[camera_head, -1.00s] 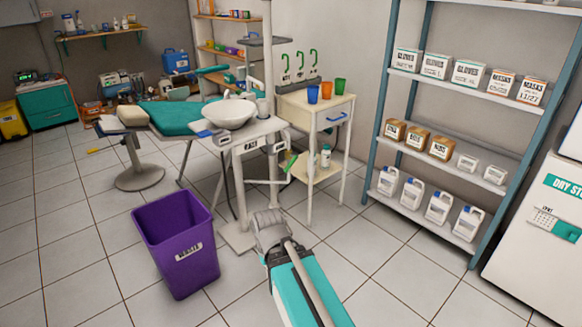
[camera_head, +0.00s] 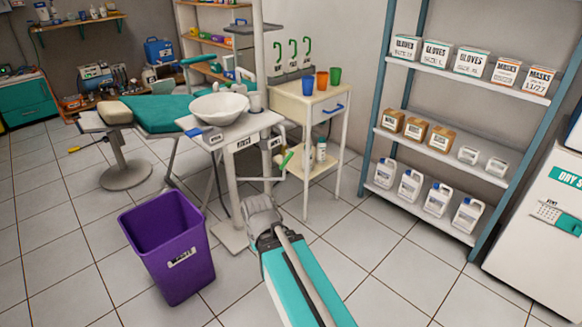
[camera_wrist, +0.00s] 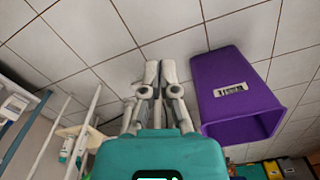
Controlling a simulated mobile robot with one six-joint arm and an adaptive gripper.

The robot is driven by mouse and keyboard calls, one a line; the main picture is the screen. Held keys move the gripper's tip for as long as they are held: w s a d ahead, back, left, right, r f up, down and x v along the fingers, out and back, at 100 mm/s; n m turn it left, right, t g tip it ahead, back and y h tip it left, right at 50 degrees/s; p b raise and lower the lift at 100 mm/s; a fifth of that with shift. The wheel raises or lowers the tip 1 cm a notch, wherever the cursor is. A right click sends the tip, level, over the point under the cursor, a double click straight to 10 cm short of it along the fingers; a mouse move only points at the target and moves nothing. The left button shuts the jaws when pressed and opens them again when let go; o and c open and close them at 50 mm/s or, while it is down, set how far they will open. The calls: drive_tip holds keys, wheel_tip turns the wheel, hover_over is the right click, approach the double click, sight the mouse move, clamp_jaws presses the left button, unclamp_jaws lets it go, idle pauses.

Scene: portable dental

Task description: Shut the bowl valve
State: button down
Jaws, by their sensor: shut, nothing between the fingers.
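The white bowl (camera_head: 219,108) sits on the dental unit's small table in the head view. Labelled plates hang below its front edge, one at the front (camera_head: 247,142). A green lever-like piece (camera_head: 287,158) shows just right of the unit's post; I cannot tell whether it is the bowl valve or how it is set. In the wrist view my gripper (camera_wrist: 160,72) is shut and empty, over the tiled floor beside the purple bin. It is apart from the unit. In the head view my arm reaches toward the unit's foot, and the fingers cannot be made out.
The purple bin (camera_head: 167,247) stands in front of the unit, left of my arm. A white cart (camera_head: 313,108) with coloured cups stands right of the unit. The teal dental chair (camera_head: 158,113) is behind left. Shelving (camera_head: 440,152) and a white cabinet (camera_head: 545,225) line the right. Floor between is clear.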

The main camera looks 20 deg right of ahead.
drive_tip(key=w+d+f+m+t+y+b, duration=0.2)
drive_tip(key=w+d+m+t+b, duration=0.15)
drive_tip(key=w, duration=0.35)
drive_tip(key=w+d+f+m+t+y+b, duration=0.1)
drive_tip(key=w+d+m+t+b, duration=0.2)
drive_tip(key=w, duration=0.4)
drive_tip(key=w+d+f+m+t+y+b, duration=0.1)
drive_tip(key=w+f+m+y+b, duration=0.2)
drive_tip(key=w, duration=0.4)
drive_tip(key=w+d+r+m+t+h+b, duration=0.1)
drive_tip(key=w+d+m+t+b, duration=0.2)
drive_tip(key=d, duration=0.5)
drive_tip(key=w+d+r+m+t+h+b, duration=0.1)
drive_tip(key=w+d+m+t+h+b, duration=0.1)
drive_tip(key=d+m, duration=0.4)
drive_tip(key=w+d+r+m+t+h+b, duration=0.1)
drive_tip(key=w+d+m+t+h+b, duration=0.1)
drive_tip(key=w+d, duration=0.4)
drive_tip(key=d+m+t+b, duration=0.1)
drive_tip(key=d+m+b, duration=0.1)
drive_tip(key=d, duration=0.2)
drive_tip(key=shift+d+t, duration=0.15)
drive_tip(key=shift+t, duration=0.2)
